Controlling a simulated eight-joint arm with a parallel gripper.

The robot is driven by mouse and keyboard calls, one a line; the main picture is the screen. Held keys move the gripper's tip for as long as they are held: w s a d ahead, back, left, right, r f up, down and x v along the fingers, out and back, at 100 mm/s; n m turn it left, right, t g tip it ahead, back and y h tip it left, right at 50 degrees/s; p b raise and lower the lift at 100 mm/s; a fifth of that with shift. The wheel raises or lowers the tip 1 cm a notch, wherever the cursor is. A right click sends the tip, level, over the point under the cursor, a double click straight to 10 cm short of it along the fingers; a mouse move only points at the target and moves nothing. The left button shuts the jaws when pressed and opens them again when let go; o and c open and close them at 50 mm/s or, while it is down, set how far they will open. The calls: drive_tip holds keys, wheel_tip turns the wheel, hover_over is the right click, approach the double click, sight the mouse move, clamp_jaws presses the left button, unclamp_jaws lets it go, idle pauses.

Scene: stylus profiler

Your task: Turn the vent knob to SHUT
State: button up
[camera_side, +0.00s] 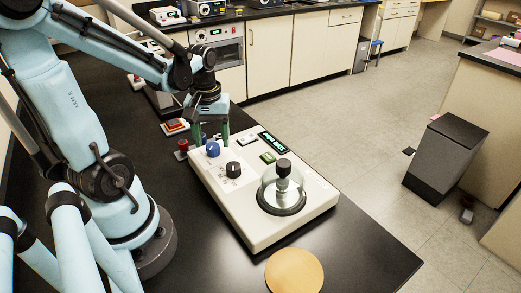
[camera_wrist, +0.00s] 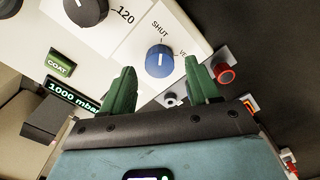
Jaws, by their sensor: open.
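The blue vent knob (camera_side: 213,149) sits on the top of the cream profiler housing (camera_side: 240,222), at its back left corner. In the wrist view the blue knob (camera_wrist: 159,61) carries a short white pointer line. The word SHUT is printed above it and a partly cut-off label starting "VE" to its right. The line runs roughly up the picture; I cannot tell its exact setting. My gripper (camera_side: 211,134) is open and empty just behind the knob, pointing down. In the wrist view its green fingers (camera_wrist: 158,72) lie to either side of the knob, apart from it.
A black knob (camera_side: 233,169) marked 120 and a glass dome (camera_side: 282,187) over a dark post stand on the housing. A green COAT button (camera_wrist: 60,63) and a 1000 mbar display (camera_wrist: 72,95) are nearby. A red knob (camera_wrist: 226,76) stands beside the housing. A tan disc (camera_side: 294,271) lies in front.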

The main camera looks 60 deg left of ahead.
sight(213, 145)
wheel_tip(213, 145, up, 10)
drive_tip(key=shift+r, duration=0.15)
idle(0.5)
drive_tip(key=w+d+f+m+t, duration=0.1)
drive_tip(key=w+d+m+t, duration=0.1)
drive_tip(key=d+m, duration=0.3)
drive_tip(key=w+d+f+m+t, duration=0.2)
drive_tip(key=d+m+t, duration=0.3)
drive_tip(key=d, duration=0.3)
drive_tip(key=shift+w+m, duration=0.5)
drive_tip(key=shift+m, duration=0.1)
